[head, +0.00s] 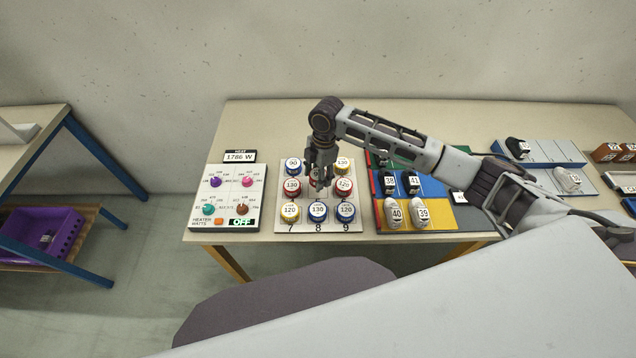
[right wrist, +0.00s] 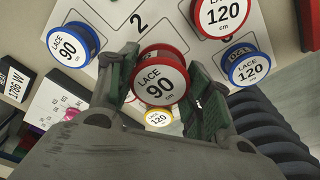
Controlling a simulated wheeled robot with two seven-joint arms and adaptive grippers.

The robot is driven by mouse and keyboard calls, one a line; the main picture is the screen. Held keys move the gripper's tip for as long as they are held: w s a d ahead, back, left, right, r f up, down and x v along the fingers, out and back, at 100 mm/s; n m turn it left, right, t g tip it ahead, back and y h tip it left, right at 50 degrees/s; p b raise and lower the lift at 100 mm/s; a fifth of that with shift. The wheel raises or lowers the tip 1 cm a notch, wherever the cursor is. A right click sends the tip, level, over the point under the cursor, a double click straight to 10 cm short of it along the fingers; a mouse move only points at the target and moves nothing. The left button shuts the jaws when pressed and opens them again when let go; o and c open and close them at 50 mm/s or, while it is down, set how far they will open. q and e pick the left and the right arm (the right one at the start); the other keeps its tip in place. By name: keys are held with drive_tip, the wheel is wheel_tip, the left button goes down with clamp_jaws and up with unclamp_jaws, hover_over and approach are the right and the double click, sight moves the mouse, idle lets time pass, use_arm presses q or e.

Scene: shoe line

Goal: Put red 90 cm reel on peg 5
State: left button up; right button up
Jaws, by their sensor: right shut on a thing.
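The red 90 cm reel (right wrist: 160,82) is between the fingers of my right gripper (right wrist: 165,92), which is shut on it; its label faces the wrist camera. In the head view my right gripper (head: 319,183) points down over the middle of the white peg board (head: 264,226) and mostly hides the reel and the centre peg. I cannot tell whether the reel is on that peg or above it. The number 2 position shows bare in the right wrist view, beside a blue 90 reel (right wrist: 73,46). My left gripper is not in view.
Reels surround the centre: red 130 (head: 292,187), red 120 (head: 343,187), yellow 120 (head: 290,212), blue 130 (head: 317,211) and blue 120 (head: 345,212). A heater panel (head: 228,187) stands left of the board. A coloured mat (head: 440,215) with shoes lies right, under my arm.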

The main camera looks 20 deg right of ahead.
drive_tip(key=shift+f, duration=0.45)
drive_tip(key=shift+f, duration=0.1)
drive_tip(key=shift+f, duration=1.75)
drive_tip(key=shift+f, duration=0.5)
drive_tip(key=o, duration=1)
drive_tip(key=r, duration=0.4)
drive_tip(key=d+r, duration=0.1)
drive_tip(key=r, duration=0.3)
drive_tip(key=r+b, duration=0.1)
drive_tip(key=r, duration=0.4)
drive_tip(key=shift+w+d, duration=0.15)
drive_tip(key=shift+w, duration=0.05)
